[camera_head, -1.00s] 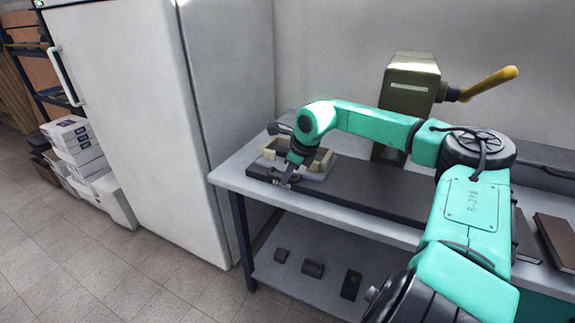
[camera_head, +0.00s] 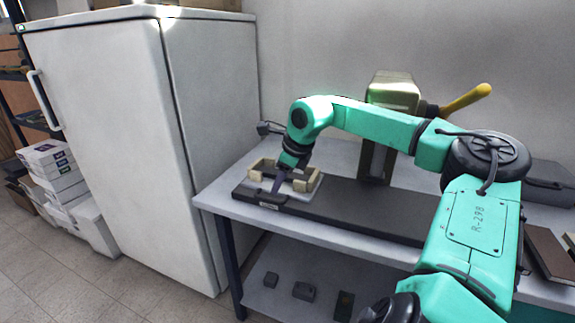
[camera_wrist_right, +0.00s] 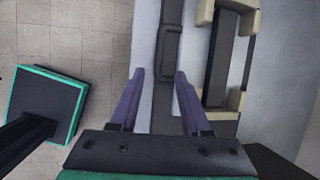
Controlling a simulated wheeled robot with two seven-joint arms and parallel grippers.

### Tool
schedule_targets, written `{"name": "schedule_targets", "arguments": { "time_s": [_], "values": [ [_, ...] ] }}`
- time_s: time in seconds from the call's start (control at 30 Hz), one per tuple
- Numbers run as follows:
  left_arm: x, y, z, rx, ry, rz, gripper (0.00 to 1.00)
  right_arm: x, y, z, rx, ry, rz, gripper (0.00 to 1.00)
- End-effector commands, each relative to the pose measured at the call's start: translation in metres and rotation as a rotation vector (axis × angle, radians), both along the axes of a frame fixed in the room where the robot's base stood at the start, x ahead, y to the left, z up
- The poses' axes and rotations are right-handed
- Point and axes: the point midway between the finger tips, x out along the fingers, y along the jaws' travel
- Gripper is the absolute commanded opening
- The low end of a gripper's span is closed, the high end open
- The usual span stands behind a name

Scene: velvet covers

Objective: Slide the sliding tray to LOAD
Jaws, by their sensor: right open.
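The sliding tray (camera_head: 299,194) is a pale plate with cream corner blocks. It sits at the left end of a long dark rail base (camera_head: 365,214) on the bench. My right gripper (camera_head: 278,184) points down over the tray's front left part. In the right wrist view, its two purple fingers (camera_wrist_right: 159,74) are apart with nothing clamped between them. The tray's cream blocks (camera_wrist_right: 237,102) lie to the right of the fingers there. A dark grey bar (camera_wrist_right: 170,42) lies ahead, between the finger lines. Contact cannot be told. A small label on the rail front is unreadable. My left gripper is out of view.
A green press-like machine (camera_head: 392,92) with a yellow lever stands behind the rail. A white fridge (camera_head: 110,140) stands left of the bench (camera_head: 325,233). A brown book (camera_head: 548,254) lies at the right. Small dark blocks lie on the lower shelf.

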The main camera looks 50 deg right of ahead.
Motion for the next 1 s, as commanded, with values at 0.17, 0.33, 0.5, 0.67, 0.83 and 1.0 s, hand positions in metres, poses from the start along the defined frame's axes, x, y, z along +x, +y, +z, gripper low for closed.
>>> {"name": "schedule_targets", "arguments": {
  "time_s": [0.17, 0.33, 0.5, 0.67, 0.83, 1.0],
  "values": [
    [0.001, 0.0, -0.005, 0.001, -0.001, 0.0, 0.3, -0.02, 0.002, 0.046, -0.001, -0.004, 0.0, 0.47],
    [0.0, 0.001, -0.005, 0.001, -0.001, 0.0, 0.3, -0.031, 0.004, 0.068, 0.001, -0.001, 0.001, 0.47],
    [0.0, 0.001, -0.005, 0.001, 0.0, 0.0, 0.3, -0.032, 0.004, 0.071, 0.001, 0.001, 0.003, 0.47],
    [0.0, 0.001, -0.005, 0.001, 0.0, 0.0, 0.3, -0.032, 0.004, 0.071, 0.002, 0.0, 0.002, 0.47],
    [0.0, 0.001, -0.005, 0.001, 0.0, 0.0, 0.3, -0.032, 0.004, 0.071, 0.002, 0.0, 0.002, 0.47],
    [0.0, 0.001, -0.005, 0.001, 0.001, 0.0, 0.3, -0.025, 0.011, 0.066, 0.023, -0.013, 0.016, 0.47]
  ]
}}
